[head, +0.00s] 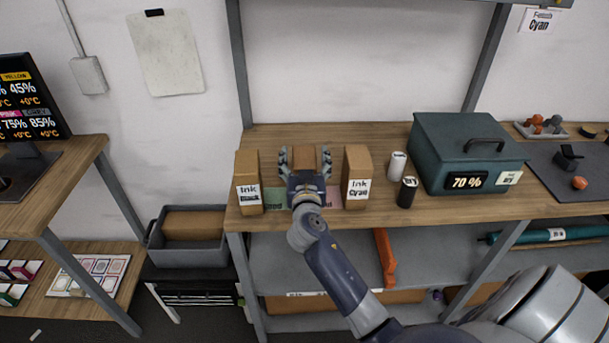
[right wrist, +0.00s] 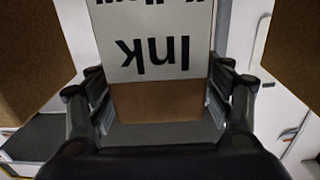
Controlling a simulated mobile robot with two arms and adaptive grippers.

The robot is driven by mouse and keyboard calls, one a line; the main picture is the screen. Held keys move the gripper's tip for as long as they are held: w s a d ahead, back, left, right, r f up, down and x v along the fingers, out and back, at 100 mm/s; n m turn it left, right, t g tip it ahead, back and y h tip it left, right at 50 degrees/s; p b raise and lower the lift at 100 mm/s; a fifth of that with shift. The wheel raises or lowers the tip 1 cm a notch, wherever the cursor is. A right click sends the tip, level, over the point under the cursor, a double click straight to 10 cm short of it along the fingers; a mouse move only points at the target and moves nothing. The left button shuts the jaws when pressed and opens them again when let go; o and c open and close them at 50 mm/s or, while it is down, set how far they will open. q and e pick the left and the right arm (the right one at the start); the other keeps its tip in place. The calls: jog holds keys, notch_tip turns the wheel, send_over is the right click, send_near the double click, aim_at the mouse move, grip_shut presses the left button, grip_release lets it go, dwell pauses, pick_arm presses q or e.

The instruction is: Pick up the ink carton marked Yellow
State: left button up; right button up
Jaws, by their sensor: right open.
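The middle ink carton (head: 304,155) is a brown box standing on the wooden shelf top, its front hidden by my right gripper (head: 305,163) in the head view. In the right wrist view its white label (right wrist: 155,45) reads "Ink" upside down, with a cut-off word ending like "llow". My right gripper is open, with one finger on each side of this carton; I cannot tell whether they touch it. The Cyan ink carton (head: 357,178) stands to the right. My left gripper is out of view.
A white cylinder (head: 397,164) and a black cylinder (head: 407,192) stand right of the Cyan carton. A teal case (head: 467,152) showing 70 % sits beyond them. A grey bin (head: 187,253) is lower left. The other two cartons leave narrow gaps beside my right gripper.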

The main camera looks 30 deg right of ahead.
grip_shut()
jog(key=shift+w+r, duration=0.1)
jog(key=shift+r, duration=0.05)
dwell(0.4)
jog(key=shift+r, duration=0.1)
